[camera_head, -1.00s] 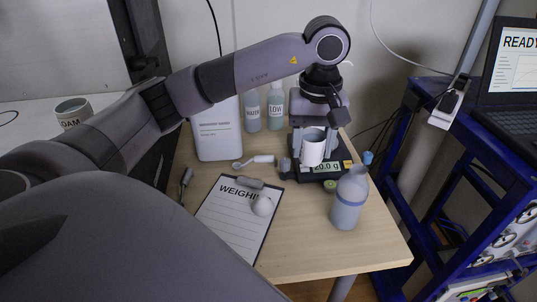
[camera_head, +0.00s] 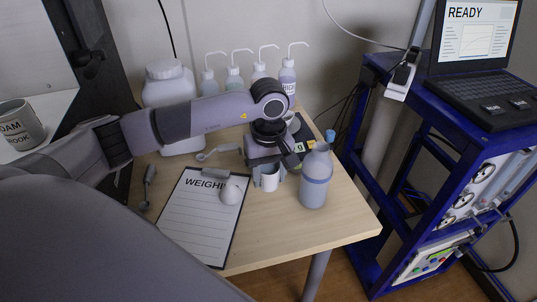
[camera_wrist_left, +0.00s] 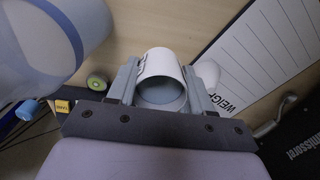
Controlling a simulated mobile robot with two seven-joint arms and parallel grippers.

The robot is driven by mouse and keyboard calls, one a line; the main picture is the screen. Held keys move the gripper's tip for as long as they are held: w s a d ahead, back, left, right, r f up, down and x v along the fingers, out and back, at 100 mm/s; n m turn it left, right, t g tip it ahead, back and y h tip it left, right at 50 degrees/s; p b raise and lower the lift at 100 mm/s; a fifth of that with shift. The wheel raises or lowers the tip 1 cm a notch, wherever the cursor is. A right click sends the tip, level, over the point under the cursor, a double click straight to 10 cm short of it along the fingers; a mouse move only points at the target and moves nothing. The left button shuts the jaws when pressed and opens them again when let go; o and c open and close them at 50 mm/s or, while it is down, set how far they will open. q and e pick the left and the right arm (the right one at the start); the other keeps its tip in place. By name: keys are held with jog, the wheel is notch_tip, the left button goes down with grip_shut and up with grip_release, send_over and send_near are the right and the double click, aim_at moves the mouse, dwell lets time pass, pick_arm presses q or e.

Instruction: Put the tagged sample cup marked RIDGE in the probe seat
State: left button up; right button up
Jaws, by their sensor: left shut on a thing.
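The balance (camera_head: 299,146) is mostly hidden behind my left wrist. I cannot pick out the probe seat. My right gripper is not in view.
A capped bottle (camera_head: 315,178) stands close right of the cup. Several wash bottles and a white canister (camera_head: 166,85) stand behind. A blue trolley (camera_head: 362,150) with a laptop (camera_head: 478,85) reading READY stands right.

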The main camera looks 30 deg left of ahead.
aim_at(269, 200)
pick_arm(q)
jog(key=shift+f, duration=2.7)
jog(key=shift+f, duration=0.1)
jog(key=shift+f, duration=0.1)
jog(key=o, duration=1.2)
